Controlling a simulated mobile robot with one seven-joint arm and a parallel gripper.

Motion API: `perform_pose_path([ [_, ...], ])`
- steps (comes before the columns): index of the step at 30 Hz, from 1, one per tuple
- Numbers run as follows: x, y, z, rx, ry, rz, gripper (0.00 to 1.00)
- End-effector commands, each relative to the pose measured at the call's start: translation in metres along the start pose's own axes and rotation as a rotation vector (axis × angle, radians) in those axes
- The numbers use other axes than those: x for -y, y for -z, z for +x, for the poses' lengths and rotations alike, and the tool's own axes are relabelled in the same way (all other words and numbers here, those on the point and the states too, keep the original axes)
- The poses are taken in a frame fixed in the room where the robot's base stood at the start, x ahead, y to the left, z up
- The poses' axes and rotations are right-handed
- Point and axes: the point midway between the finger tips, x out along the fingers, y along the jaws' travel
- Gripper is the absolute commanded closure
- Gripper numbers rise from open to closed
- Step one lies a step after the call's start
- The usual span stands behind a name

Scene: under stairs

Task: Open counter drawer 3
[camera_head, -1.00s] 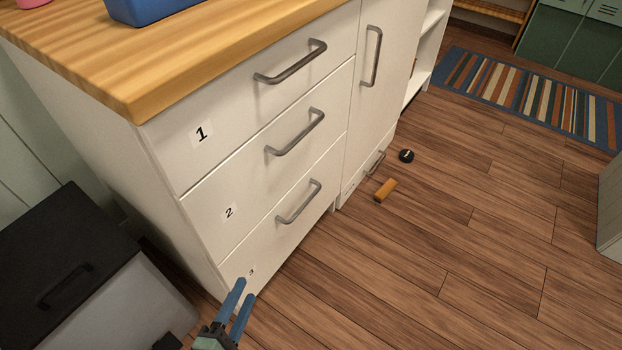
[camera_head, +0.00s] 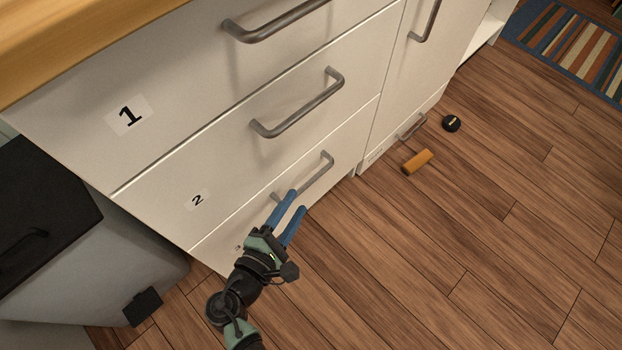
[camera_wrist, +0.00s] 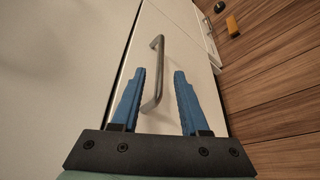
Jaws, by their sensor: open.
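Counter drawer 3 (camera_head: 252,228) is the lowest white drawer front in the head view, and it is shut. Its grey bar handle (camera_head: 318,177) shows behind my gripper (camera_head: 297,201); my gripper covers part of the handle's near end. In the wrist view the handle (camera_wrist: 158,75) runs up between the two blue fingers of my gripper (camera_wrist: 160,72). The fingers are open and spread to either side of the handle's line. They are not closed on it. I cannot tell how far the fingertips are from the bar.
Drawer 2 (camera_head: 225,180) and drawer 1 (camera_head: 165,100) are shut above, with their handles sticking out. A grey bin with a black lid (camera_head: 45,205) stands at the left. An orange block (camera_head: 417,161) and a black round thing (camera_head: 452,123) lie on the floor. Floor at right is clear.

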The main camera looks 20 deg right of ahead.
Motion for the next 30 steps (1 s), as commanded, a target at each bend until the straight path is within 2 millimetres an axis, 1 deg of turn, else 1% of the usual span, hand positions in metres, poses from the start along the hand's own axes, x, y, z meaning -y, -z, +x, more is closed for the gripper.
perform_pose_path([
  [1,0.004,0.002,0.013,0.004,0.001,0.003,0.55],
  [6,0.003,0.001,0.047,0.003,0.001,0.003,0.55],
  [9,0.003,0.002,0.062,0.001,0.001,0.002,0.55],
  [12,0.002,0.001,0.072,0.001,0.000,0.002,0.55],
  [16,0.001,0.000,0.078,0.000,0.000,0.000,0.55],
  [24,0.000,0.000,0.079,-0.001,0.000,0.000,0.55],
  [26,0.000,0.000,0.079,-0.001,0.000,0.000,0.64],
  [30,0.000,0.000,0.079,-0.001,0.000,0.000,0.90],
])
